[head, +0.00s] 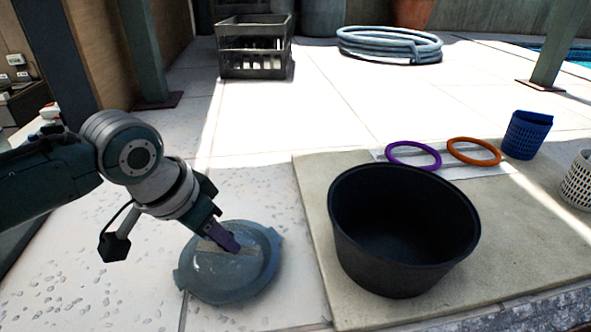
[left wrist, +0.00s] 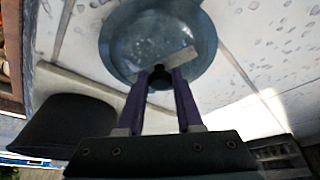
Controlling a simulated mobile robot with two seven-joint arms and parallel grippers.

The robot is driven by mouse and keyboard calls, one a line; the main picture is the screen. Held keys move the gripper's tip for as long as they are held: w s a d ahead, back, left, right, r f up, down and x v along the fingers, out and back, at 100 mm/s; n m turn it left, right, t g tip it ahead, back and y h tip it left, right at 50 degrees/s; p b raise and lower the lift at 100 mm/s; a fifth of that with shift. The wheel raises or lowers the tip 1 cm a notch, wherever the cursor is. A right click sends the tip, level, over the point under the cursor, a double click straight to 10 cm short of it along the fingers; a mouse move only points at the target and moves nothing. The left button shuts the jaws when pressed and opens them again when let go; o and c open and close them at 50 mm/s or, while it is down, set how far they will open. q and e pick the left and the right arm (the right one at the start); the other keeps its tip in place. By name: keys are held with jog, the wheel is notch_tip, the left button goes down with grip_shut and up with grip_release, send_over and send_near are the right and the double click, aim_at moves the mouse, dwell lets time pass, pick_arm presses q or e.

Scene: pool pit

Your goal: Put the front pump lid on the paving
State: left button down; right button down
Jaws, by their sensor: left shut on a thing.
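The pump lid (head: 215,284) is a round, blue-grey, see-through disc with side tabs and a pale label strip. It is over the pale paving (head: 130,285), left of the stone slab, and looks close to level. Whether it rests on the paving or hangs just above it I cannot tell. My left gripper (head: 226,240) points down at the lid's middle, its purple fingers shut on it. My right gripper is not in view.
A black tub (head: 385,255) stands on the raised slab (head: 312,220) to the right. Purple (head: 413,155) and orange (head: 474,151) rings and a blue basket (head: 526,136) lie behind it. A dark crate (head: 253,50) and coiled hose (head: 390,45) are farther back. Open paving lies between.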

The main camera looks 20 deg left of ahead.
pick_arm(q)
jog(key=shift+f+b, duration=0.35)
jog(key=shift+f, duration=0.25)
jog(key=shift+c, duration=2.4)
grip_release()
